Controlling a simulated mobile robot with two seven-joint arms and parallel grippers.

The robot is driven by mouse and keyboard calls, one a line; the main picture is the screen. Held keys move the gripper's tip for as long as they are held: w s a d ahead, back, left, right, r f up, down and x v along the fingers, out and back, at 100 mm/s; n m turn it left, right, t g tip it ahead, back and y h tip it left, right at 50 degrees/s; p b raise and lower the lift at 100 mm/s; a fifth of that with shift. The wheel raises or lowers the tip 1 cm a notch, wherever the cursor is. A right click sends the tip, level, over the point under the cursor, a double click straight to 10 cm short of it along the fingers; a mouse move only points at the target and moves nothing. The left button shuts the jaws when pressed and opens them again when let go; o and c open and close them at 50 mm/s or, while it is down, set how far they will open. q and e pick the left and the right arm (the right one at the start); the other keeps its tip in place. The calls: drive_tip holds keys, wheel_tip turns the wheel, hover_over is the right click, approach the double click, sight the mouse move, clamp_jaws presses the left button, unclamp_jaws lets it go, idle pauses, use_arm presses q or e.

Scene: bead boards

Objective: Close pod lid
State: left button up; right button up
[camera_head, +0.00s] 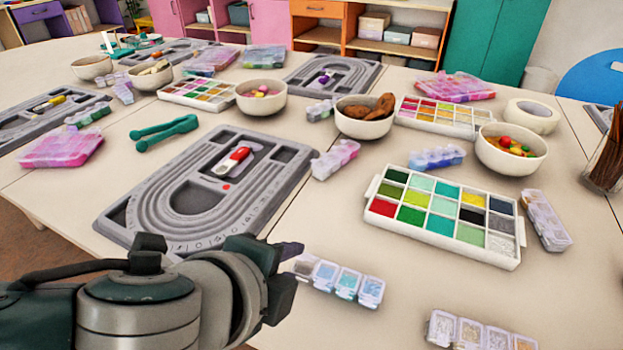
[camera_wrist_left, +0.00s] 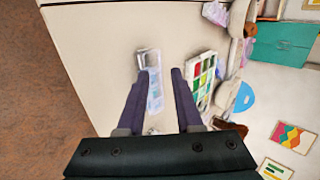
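A strip of small clear bead pods (camera_head: 345,281) lies on the table in front of the bead tray, with white and blue beads inside. It also shows in the left wrist view (camera_wrist_left: 153,92), between and beyond my fingers. Which of its lids is raised I cannot tell. My left gripper (camera_wrist_left: 160,72) is open and empty, its two dark fingers apart. In the head view the wrist hides much of it, and a dark fingertip shows close to the strip's left end. A second pod strip (camera_head: 482,331) lies at the bottom right. My right gripper is not in view.
A white bead tray (camera_head: 376,203) with coloured compartments stands behind the strip. A grey bead board (camera_head: 115,218) lies behind my left arm. Bowls (camera_head: 262,108), a green tool (camera_head: 165,131) and more pods fill the back. Bare table lies between the two front strips.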

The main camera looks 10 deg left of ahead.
sight(306, 257)
use_arm(q)
drive_tip(key=shift+x, duration=1.15)
clamp_jaws()
idle(0.6)
